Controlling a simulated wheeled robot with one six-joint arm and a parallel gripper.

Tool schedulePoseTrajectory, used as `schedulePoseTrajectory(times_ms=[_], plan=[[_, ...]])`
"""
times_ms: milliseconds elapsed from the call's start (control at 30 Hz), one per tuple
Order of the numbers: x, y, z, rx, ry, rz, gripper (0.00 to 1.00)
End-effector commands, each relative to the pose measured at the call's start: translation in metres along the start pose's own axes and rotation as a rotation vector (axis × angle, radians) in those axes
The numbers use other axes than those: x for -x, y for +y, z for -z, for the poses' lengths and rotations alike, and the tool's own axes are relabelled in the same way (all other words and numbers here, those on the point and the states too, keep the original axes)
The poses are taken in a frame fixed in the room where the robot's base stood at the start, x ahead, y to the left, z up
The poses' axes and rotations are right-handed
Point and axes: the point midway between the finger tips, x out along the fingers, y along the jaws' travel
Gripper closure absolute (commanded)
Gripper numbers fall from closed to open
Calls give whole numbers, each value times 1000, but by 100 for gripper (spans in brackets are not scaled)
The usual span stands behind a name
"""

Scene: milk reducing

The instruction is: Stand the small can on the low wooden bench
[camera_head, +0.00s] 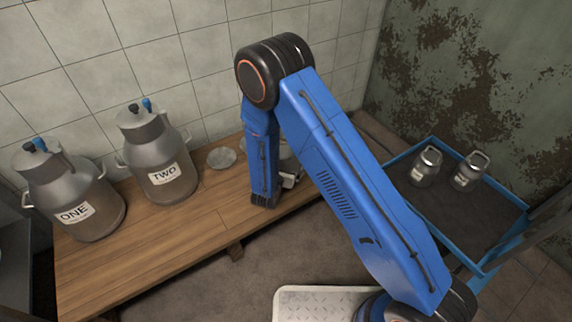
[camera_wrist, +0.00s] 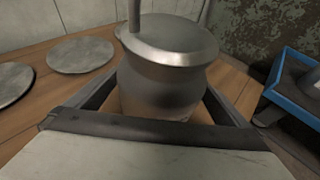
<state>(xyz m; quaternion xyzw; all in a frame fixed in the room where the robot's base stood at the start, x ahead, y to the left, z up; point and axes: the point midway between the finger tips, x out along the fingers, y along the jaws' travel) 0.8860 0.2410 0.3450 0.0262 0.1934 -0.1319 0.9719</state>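The small can (camera_wrist: 165,75) is grey metal with a lidded top and an upright handle bar, upright in the wrist view. In the head view its body (camera_head: 291,158) shows only partly behind my blue arm, over the low wooden bench (camera_head: 150,250). My gripper (camera_wrist: 163,95) has one dark finger on each side of the can. Whether the fingers press on it is unclear, and its base is hidden, so I cannot tell whether it touches the bench. In the head view my gripper (camera_head: 288,181) is mostly hidden by the arm.
Large cans labelled ONE (camera_head: 75,205) and TWO (camera_head: 160,165) stand on the bench's left part. A grey round disc (camera_head: 221,158) lies right of TWO. A blue-rimmed tray (camera_head: 410,150) at right holds two small cans (camera_head: 425,168). The bench's front left is clear.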

Motion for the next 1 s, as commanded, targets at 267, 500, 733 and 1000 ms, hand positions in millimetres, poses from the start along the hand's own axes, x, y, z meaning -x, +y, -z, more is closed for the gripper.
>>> schedulePoseTrajectory(times_ms=[267, 500, 733, 1000], plan=[[1, 0, -2, 0, 0, 0, 0], [32, 1, -2, 1, 0, -3, 0], [77, 1, -2, 1, 0, -3, 0], [113, 0, -2, 0, 0, -1, 0]])
